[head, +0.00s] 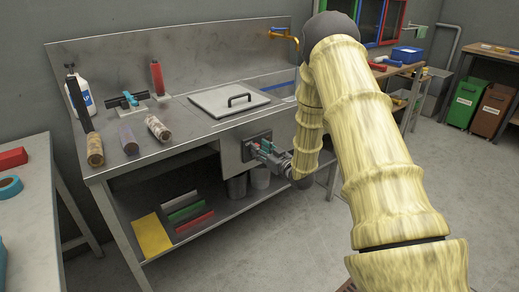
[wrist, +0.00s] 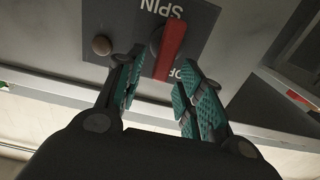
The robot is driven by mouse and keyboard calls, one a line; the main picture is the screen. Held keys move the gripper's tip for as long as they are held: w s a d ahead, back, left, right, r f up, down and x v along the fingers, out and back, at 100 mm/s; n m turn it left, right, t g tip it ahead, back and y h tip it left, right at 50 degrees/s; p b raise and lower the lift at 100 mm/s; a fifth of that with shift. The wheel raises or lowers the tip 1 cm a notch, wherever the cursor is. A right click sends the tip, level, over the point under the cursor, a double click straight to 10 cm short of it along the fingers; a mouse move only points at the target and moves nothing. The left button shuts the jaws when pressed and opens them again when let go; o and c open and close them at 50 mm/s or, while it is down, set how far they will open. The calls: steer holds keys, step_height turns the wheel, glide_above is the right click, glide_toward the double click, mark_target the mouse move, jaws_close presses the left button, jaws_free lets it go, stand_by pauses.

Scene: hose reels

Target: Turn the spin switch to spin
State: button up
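The spin switch is a red bar handle (wrist: 172,48) on a round dark knob, set on a dark plate (wrist: 103,17) on the sink bench's front panel. In the wrist view the plate's lettering is upside down: SPIN at the top, and part of a word starting "OF" at the lower right, partly hidden by a finger. My gripper (wrist: 162,68) is open, with teal-padded fingers on either side of the handle's lower end and gaps visible on both sides. In the head view my gripper (head: 268,149) is at the plate (head: 257,139), and the handle is hard to make out.
A round brown button (wrist: 102,45) sits beside the switch. The steel bench (head: 180,150) carries a lidded basin (head: 225,98), rollers and a bottle. Its lower shelf holds coloured sheets (head: 153,235) and buckets (head: 237,187). Open floor lies in front.

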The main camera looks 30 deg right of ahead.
steer(key=shift+w+a, duration=0.1)
steer(key=shift+w, duration=0.5)
jaws_close()
